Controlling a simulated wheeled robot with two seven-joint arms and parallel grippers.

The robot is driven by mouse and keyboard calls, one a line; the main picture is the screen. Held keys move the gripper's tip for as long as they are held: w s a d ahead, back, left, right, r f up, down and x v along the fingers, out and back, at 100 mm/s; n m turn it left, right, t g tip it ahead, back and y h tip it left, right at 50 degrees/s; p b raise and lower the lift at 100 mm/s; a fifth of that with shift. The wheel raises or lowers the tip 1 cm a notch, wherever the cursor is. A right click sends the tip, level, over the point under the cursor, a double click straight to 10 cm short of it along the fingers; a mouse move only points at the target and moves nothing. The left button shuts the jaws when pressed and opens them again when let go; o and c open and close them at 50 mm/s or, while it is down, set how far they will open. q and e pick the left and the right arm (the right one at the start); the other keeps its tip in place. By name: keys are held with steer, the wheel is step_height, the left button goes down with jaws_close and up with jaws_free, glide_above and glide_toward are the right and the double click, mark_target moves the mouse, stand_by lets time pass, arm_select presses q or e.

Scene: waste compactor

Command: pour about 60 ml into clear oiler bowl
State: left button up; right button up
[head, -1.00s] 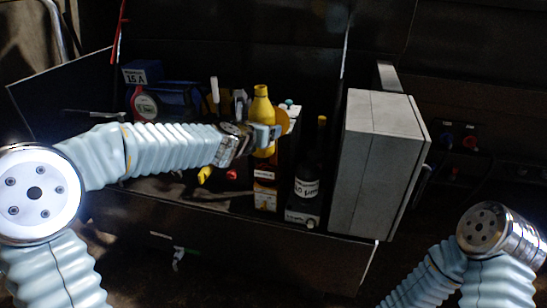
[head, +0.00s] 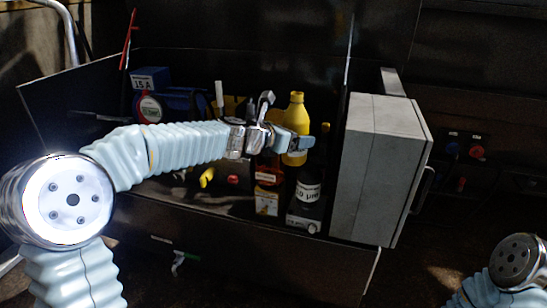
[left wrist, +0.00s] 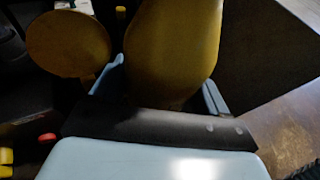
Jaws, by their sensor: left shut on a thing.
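My left gripper (head: 301,144) is shut on a yellow bottle (head: 296,110), which looks about upright above the bench. In the left wrist view the bottle (left wrist: 172,45) stands between the two fingers. A dark bottle with a white label (head: 308,191) stands just below and behind the gripper; its top is hidden. An orange and white box (head: 267,203) stands to its left.
A large grey box (head: 378,170) stands close to the right of the bottles. A blue box marked 15 A (head: 150,79) and a round red-rimmed thing (head: 149,108) are at the back left. A round ochre disc (left wrist: 68,43) shows beside the yellow bottle in the wrist view.

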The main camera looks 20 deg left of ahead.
arm_select(q)
steer(key=shift+s+d, duration=0.1)
steer(key=shift+d, duration=0.15)
arm_select(e)
steer(key=shift+s+d+f, duration=0.1)
steer(key=shift+s+d, duration=0.05)
steer(key=shift+d, duration=0.1)
